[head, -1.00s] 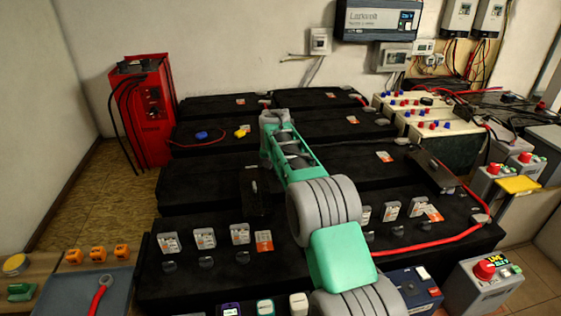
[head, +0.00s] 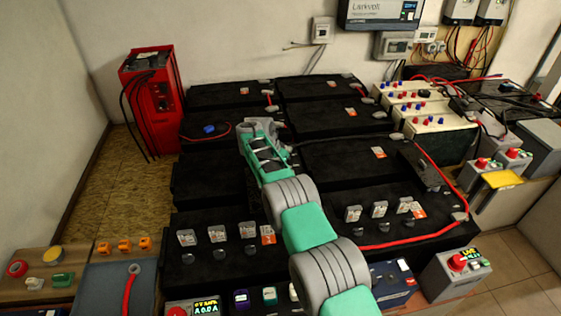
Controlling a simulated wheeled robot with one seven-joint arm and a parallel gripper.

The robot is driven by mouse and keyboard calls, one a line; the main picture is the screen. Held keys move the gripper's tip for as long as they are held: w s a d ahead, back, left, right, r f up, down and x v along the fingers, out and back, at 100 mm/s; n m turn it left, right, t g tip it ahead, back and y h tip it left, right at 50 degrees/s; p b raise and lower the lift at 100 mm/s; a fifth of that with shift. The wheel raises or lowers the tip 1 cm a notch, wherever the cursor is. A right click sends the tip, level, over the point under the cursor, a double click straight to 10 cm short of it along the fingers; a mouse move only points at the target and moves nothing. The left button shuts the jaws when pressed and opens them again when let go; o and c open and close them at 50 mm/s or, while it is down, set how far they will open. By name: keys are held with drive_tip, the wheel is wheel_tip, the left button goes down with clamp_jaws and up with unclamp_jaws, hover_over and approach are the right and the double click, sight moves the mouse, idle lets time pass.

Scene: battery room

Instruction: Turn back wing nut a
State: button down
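No wing nut can be made out for certain, and no letter "a" is readable on one. My arm reaches from the bottom over the black batteries (head: 214,180) toward the middle row. My gripper (head: 257,124) is at the far end of the arm, above the back left batteries. Its fingertips are too small and turned away to show whether they are open or shut. A small blue piece (head: 209,129) lies on a battery just left of the gripper, beside a red cable (head: 222,133). What lies directly under and behind the gripper is hidden.
A red cabinet (head: 150,90) stands at the back left. Cream batteries with red and blue caps (head: 420,110) are at the right. A long red cable (head: 410,242) crosses the front right batteries. Grey boxes with red buttons (head: 455,270) stand at the front right.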

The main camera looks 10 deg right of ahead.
idle(0.4)
drive_tip(key=c, duration=1.5)
unclamp_jaws()
drive_tip(key=v, duration=0.7)
drive_tip(key=shift+a+r, duration=0.15)
drive_tip(key=shift+r, duration=0.2)
